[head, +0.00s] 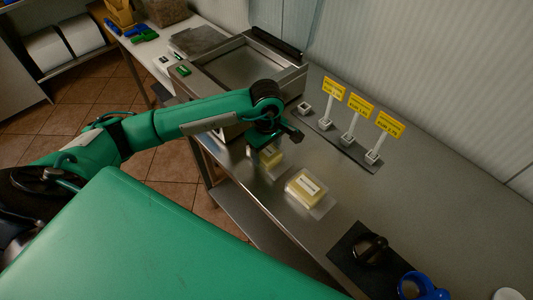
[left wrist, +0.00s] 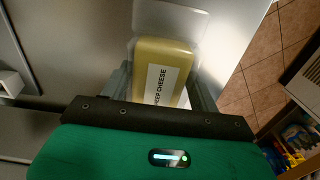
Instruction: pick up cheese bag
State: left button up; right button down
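A pale yellow cheese bag (head: 271,157) with a clear wrapper is beneath my left gripper (head: 272,138), near the front edge of the steel counter. In the left wrist view this bag (left wrist: 163,62) shows a white label reading "CHEESE". The fingers of my left gripper (left wrist: 160,88) lie along both sides of it; I cannot tell whether they press on it. Its near end is hidden by the gripper body. I cannot tell whether it rests on the counter. A second cheese bag (head: 307,188) lies flat on the counter to the right. My right gripper is not in view.
Three yellow price signs (head: 360,103) stand on small holders at the counter's back. A steel tray unit (head: 245,68) stands behind my left arm. A black mat (head: 352,258) with a dark object and a blue mug (head: 425,288) are at the lower right.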

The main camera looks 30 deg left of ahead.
pick_arm(q)
jog(key=shift+r, duration=0.1)
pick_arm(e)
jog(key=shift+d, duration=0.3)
pick_arm(q)
jog(key=shift+r, duration=0.1)
